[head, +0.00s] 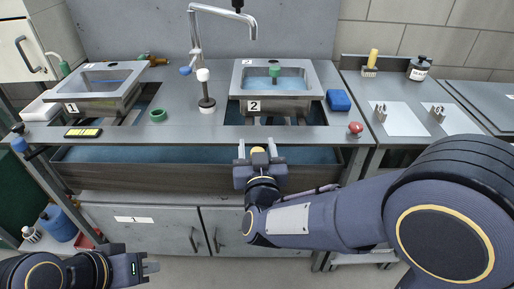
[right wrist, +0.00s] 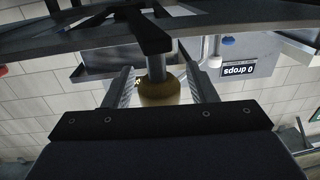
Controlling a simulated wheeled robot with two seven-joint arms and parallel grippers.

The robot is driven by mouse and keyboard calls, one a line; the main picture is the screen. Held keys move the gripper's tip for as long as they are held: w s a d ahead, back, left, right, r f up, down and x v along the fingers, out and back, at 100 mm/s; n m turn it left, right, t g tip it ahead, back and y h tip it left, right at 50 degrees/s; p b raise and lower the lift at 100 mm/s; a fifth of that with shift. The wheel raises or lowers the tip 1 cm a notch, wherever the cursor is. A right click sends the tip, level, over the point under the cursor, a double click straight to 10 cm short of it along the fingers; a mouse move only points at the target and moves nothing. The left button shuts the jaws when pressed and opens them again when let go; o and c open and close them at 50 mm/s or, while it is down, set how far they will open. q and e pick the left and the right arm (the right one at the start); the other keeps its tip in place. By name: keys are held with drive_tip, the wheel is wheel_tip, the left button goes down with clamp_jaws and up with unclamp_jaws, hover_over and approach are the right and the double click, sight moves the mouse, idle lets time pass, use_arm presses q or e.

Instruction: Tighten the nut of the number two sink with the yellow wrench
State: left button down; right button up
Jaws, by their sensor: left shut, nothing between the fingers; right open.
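Sink number two (head: 235,88), a grey basin with a "2" label, is set in the middle of the counter. My right gripper (head: 258,147) is open at the counter's front edge, below and in front of that sink. A yellow rounded piece (head: 257,150) sits between its fingers. In the right wrist view this piece (right wrist: 160,93) is on a grey shaft, with gaps to both fingers (right wrist: 160,88). I cannot tell whether it is the wrench or part of the plumbing. The sink's nut is not clearly seen. My left gripper (head: 150,267) is shut and empty at the lower left.
Sink number one (head: 72,108) is at the left. A tall faucet (head: 194,40) stands behind. Cabinet doors (head: 150,233) are below.

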drive_tip(key=shift+c, duration=0.3)
clamp_jaws()
drive_tip(key=d+y+b, duration=0.1)
drive_tip(key=d+n+y+b, duration=0.1)
drive_tip(key=d, duration=0.1)
drive_tip(key=d+n+y+b, duration=0.1)
drive_tip(key=shift+s+d+g, duration=0.25)
drive_tip(key=shift+d+g, duration=0.05)
drive_tip(key=shift+o, duration=0.3)
unclamp_jaws()
